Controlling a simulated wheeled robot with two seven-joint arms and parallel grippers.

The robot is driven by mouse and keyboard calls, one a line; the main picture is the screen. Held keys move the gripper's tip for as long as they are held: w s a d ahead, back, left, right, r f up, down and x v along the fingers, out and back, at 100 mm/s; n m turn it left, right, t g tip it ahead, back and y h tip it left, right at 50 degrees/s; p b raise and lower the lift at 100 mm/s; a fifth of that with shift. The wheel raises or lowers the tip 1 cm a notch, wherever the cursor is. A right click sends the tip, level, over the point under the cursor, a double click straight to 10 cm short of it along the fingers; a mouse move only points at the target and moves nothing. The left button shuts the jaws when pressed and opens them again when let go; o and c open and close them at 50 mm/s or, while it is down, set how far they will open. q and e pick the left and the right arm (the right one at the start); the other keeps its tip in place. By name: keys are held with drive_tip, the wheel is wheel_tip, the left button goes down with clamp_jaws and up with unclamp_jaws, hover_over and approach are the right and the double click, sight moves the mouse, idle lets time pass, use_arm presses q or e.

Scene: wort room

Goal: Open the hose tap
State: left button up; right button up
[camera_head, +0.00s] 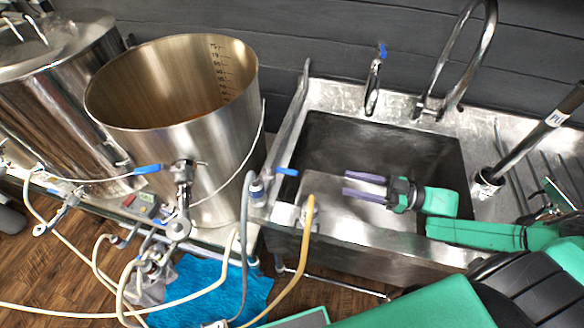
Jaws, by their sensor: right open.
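A small tap with a blue lever (287,171) stands at the left front edge of the sink. A grey hose (245,225) runs down beside it, and a tan hose (305,235) hangs over the sink's front edge close by. I cannot tell for sure which hose belongs to this tap. My right gripper (347,183) reaches in from the right over the sink basin. Its two purple fingers are apart and point left toward the tap, with a gap between. Nothing is between them. My left gripper is not in view.
The steel sink (465,125) has a slim blue-tipped tap (374,80) and a curved faucet (465,60) behind. A labelled pipe (540,130) rises at right. Loose hoses and a blue cloth (215,290) lie low left.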

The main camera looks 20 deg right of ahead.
sight(287, 172)
drive_tip(key=x, duration=1)
drive_tip(key=f+p+x, duration=0.1)
drive_tip(key=x, duration=0.4)
drive_tip(key=shift+w+d+f, duration=0.1)
drive_tip(key=shift+d+f, duration=0.05)
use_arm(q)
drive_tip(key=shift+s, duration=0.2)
use_arm(e)
clamp_jaws()
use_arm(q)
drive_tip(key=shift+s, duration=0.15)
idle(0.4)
